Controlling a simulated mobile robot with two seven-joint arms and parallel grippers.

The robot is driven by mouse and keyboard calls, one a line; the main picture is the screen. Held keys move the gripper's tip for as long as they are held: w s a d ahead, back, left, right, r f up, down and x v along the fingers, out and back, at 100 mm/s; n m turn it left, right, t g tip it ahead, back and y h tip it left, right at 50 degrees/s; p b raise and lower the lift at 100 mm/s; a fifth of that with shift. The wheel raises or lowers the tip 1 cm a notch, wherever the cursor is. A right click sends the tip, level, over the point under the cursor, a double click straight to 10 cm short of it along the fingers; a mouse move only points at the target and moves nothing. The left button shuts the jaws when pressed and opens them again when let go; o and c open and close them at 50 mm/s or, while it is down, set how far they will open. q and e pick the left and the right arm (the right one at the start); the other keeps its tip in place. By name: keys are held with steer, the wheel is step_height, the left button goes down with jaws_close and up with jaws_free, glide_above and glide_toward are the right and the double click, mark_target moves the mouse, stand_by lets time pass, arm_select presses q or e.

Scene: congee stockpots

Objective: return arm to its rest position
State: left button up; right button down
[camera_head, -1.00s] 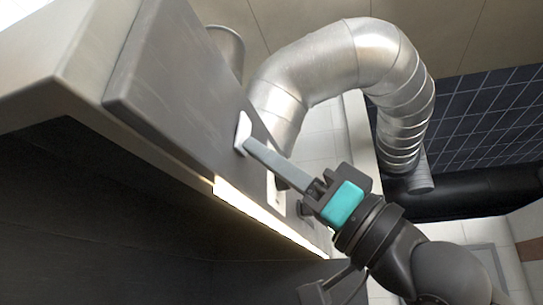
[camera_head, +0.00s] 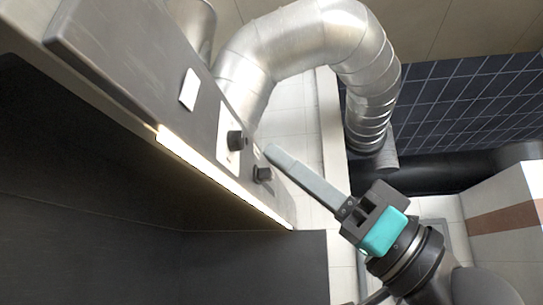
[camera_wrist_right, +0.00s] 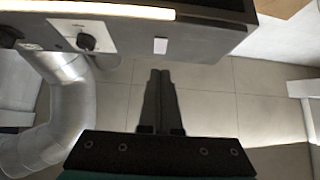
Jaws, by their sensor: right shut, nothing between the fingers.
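My right gripper (camera_head: 271,152) is shut and empty, its long grey fingers together and pointing up and left in the head view. It is apart from the front panel of the range hood (camera_head: 130,62), off to the right of the panel's knobs. In the right wrist view the shut fingers (camera_wrist_right: 160,75) point toward the hood, just below its edge. A small white switch plate (camera_head: 189,90) is on the hood panel, and it also shows in the right wrist view (camera_wrist_right: 160,46). My left gripper is not in view.
Black knobs (camera_head: 236,141) sit on the hood panel above a lit strip (camera_head: 215,178). A large silver duct (camera_head: 300,40) curves beside the hood. A dark pipe (camera_head: 455,170) runs behind my right arm. Free air lies between the gripper and the tiled wall.

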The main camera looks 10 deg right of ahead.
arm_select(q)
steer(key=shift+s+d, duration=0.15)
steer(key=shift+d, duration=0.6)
